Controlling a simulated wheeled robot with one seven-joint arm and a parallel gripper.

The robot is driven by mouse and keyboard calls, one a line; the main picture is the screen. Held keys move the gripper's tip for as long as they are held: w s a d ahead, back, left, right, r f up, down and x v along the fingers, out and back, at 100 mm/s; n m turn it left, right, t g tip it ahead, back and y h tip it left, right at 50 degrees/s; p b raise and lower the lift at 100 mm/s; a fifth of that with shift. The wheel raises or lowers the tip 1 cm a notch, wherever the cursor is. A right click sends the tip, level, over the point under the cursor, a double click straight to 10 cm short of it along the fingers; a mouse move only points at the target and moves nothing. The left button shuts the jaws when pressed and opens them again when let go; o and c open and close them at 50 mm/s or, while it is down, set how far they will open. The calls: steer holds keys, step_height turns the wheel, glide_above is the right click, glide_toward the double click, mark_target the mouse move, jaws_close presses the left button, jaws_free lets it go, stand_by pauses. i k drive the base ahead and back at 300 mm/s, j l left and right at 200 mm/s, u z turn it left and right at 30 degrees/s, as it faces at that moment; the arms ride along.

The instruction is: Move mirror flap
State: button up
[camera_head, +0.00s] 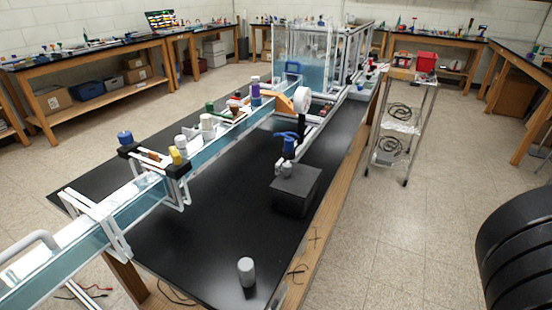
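I cannot single out the mirror flap with certainty. A long extrusion frame (222,140) with a blue-tinted channel runs diagonally along the black table. A round white disc (301,99) stands upright beside an orange curved part (284,104) at the frame's right side. A blue-topped fitting (288,146) stands just behind a dark box (296,190) on the table. Several small coloured pieces sit along the top of the frame. My gripper is not in view.
The black table (200,255) has bare room at its front; a small grey cylinder (246,271) stands there. A clear-walled tank (308,50) is at the far end. A wheeled cart (405,100) stands to the right. A black ribbed shape (518,250) fills the lower right edge.

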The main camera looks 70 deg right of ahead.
mark_target(296, 179)
steer(key=z, duration=1.05)
